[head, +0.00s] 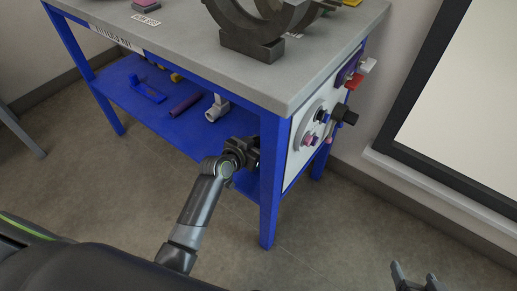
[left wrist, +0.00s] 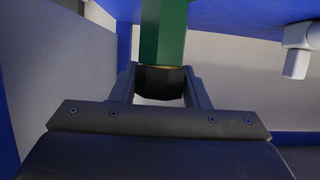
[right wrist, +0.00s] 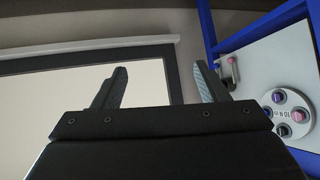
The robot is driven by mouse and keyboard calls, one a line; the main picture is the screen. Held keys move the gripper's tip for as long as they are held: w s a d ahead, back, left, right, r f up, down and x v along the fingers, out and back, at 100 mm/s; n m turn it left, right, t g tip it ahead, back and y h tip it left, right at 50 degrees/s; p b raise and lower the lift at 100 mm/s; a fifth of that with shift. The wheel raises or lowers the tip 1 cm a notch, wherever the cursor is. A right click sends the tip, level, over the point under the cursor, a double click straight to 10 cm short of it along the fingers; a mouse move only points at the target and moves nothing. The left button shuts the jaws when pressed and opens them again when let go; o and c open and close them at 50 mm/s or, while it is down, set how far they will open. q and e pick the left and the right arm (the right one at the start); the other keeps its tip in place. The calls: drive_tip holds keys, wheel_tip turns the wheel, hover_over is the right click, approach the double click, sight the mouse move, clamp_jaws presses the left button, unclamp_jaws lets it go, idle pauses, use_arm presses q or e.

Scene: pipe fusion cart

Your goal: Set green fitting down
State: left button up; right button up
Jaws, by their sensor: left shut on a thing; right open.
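My left gripper (head: 252,152) reaches in at the right end of the cart's blue lower shelf (head: 165,118). In the left wrist view its fingers (left wrist: 158,90) are shut on the black end of the green fitting (left wrist: 164,32). The green body runs out of the top of that view beside the blue shelf surface; whether it touches the shelf cannot be told. The fitting is hidden in the head view. My right gripper (head: 417,278) is open and empty at the lower right, away from the cart; its open fingers also show in the right wrist view (right wrist: 163,88).
The blue front leg (head: 270,185) stands close beside my left gripper. A side panel (head: 305,130) carries knobs. The grey top (head: 205,60) holds a dark clamp (head: 252,42).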

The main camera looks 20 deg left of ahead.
use_arm(q)
wheel_tip(320, 180, down, 2)
drive_tip(key=shift+b, duration=0.35)
use_arm(e)
drive_tip(key=w+d+r+t+h, duration=0.1)
drive_tip(key=w+r+t, duration=0.2)
drive_tip(key=r, duration=0.2)
drive_tip(key=shift+w+t, duration=0.4)
drive_tip(key=shift+r, duration=0.15)
use_arm(q)
drive_tip(key=shift+f, duration=0.15)
drive_tip(key=o, duration=1.3)
drive_tip(key=shift+o, duration=0.2)
use_arm(e)
drive_tip(key=shift+w+d+r+t, duration=0.1)
drive_tip(key=shift+w+r+t, duration=0.3)
drive_tip(key=shift+r, duration=0.3)
drive_tip(key=shift+s+f, duration=0.1)
